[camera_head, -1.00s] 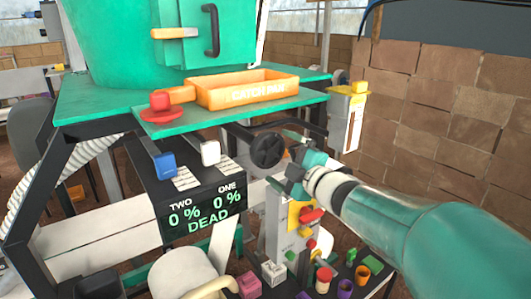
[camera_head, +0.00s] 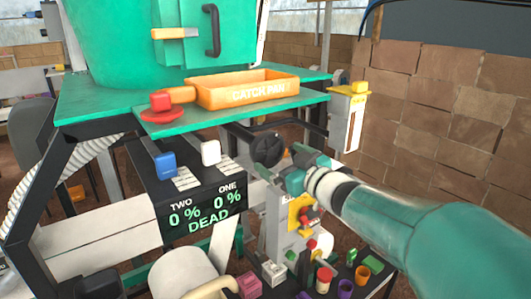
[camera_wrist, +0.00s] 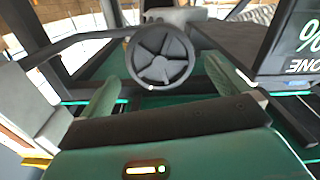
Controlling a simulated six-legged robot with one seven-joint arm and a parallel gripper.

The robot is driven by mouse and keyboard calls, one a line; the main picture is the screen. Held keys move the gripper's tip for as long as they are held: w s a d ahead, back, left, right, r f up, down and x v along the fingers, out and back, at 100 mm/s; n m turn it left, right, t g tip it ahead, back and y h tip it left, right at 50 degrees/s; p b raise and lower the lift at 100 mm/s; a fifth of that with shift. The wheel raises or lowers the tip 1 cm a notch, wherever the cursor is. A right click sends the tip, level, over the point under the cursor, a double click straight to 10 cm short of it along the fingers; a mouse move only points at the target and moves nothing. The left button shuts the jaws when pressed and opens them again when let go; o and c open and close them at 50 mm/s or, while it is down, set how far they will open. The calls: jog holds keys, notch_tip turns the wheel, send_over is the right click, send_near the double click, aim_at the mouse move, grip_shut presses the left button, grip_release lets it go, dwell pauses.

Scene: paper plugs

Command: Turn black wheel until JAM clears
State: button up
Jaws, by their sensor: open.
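The black wheel (camera_head: 267,147), a round spoked handwheel, stands under the green shelf in the middle of the head view. In the wrist view the wheel (camera_wrist: 160,57) is upright ahead of my gripper, between the lines of its two fingers. My gripper (camera_head: 278,172) is open and just right of and below the wheel in the head view. In the wrist view my gripper (camera_wrist: 160,92) has its fingers spread wide with nothing between them. I cannot tell whether a finger touches the rim. No JAM wording is readable; the display (camera_head: 203,212) reads TWO 0 %, ONE 0 %, DEAD.
An orange catch pan (camera_head: 247,92) and a red knob (camera_head: 160,101) are on the green shelf (camera_head: 215,120) above. A grey control box with a yellow plate (camera_head: 298,213) stands close below my gripper. Several coloured buttons and cups are at lower right. A dark bar runs beside the wheel.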

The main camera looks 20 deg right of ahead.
aim_at(271, 152)
jog(key=shift+m, duration=0.3)
jog(key=shift+x, duration=2.05)
jog(key=c, duration=0.8)
jog(key=o, duration=0.8)
